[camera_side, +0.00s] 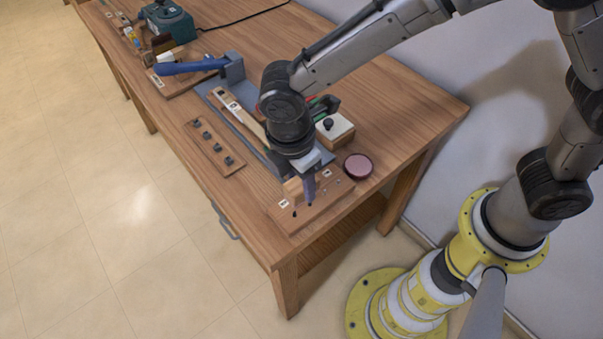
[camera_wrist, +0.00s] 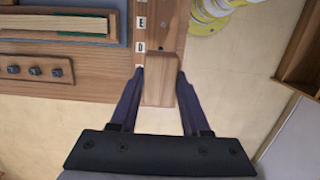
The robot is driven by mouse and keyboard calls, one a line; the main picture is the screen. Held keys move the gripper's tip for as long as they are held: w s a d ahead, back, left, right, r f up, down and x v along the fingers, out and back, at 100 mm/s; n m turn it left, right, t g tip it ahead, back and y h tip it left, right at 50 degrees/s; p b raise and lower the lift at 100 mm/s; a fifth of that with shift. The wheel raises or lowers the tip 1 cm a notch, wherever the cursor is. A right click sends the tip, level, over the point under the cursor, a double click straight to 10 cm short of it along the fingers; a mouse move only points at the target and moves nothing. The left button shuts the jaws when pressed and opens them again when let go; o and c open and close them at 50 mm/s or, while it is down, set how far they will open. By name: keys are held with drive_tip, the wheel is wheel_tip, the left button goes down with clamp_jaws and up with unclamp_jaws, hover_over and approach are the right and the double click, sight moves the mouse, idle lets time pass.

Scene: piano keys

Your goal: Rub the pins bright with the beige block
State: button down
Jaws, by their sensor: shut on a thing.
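My gripper (camera_side: 300,188) is shut on the beige block (camera_side: 292,186), low over the front-right end of the bench. In the wrist view my gripper (camera_wrist: 160,74) has its two dark fingers on either side of the beige block (camera_wrist: 160,92). Below it is a flat wooden board (camera_side: 290,222) with white labels and a few small dark pins (camera_side: 294,213). The board also shows in the wrist view (camera_wrist: 174,40), with labels along its left side. The fingers partly hide the board. I cannot tell whether the block touches a pin or how bright the pins are.
A round maroon tin (camera_side: 358,166) stands just right of the board. A pale box with a black knob (camera_side: 334,128) is behind. A strip with several dark knobs (camera_side: 213,144) lies left. A blue-handled tool (camera_side: 190,67) and teal machine (camera_side: 168,20) stand farther back.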

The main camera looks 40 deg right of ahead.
drive_tip(key=shift+f, duration=1.75)
drive_tip(key=shift+d+f, duration=0.25)
drive_tip(key=shift+f, duration=0.25)
drive_tip(key=shift+d+f, duration=0.25)
drive_tip(key=shift+f, duration=0.2)
drive_tip(key=shift+d, duration=3.7)
drive_tip(key=shift+a, duration=4.25)
drive_tip(key=shift+d, duration=4.35)
drive_tip(key=shift+r, duration=0.3)
wheel_tip(320, 180, up, 8)
drive_tip(key=shift+f, duration=0.15)
